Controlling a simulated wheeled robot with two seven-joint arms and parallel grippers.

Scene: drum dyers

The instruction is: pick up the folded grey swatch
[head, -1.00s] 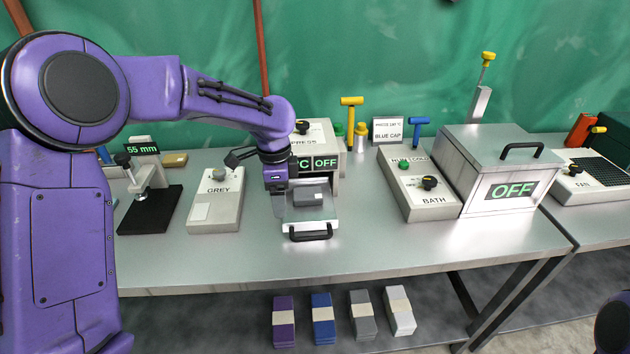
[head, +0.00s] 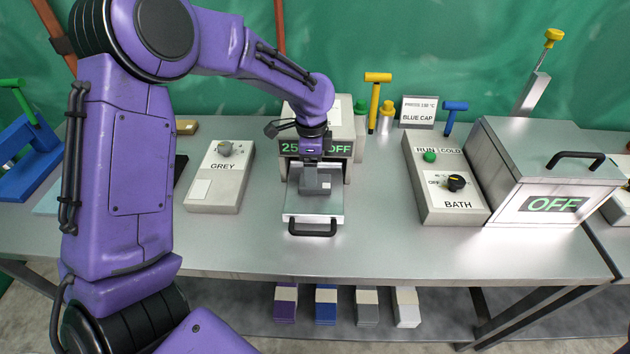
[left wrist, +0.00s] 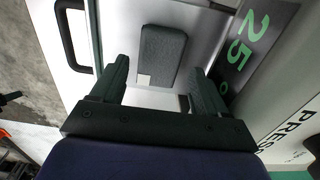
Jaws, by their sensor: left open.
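The folded grey swatch (head: 316,184) is a small dark grey block with a pale label at one corner. It lies on the pulled-out metal tray (head: 300,208) of the press, which has a black handle. In the left wrist view the swatch (left wrist: 163,52) lies flat just past the fingertips, in line with the gap between them. My left gripper (head: 313,166) points down over the swatch and partly hides it in the head view. Its two dark fingers (left wrist: 160,72) are spread apart with nothing between them. My right gripper is out of view.
The press (head: 345,120) stands right behind the tray. The GREY control box (head: 221,180) is to the left, the BATH box (head: 443,180) and steel bath (head: 540,165) to the right. The front of the bench (head: 385,240) is clear. Several banded cloth stacks (head: 326,303) sit on the lower shelf.

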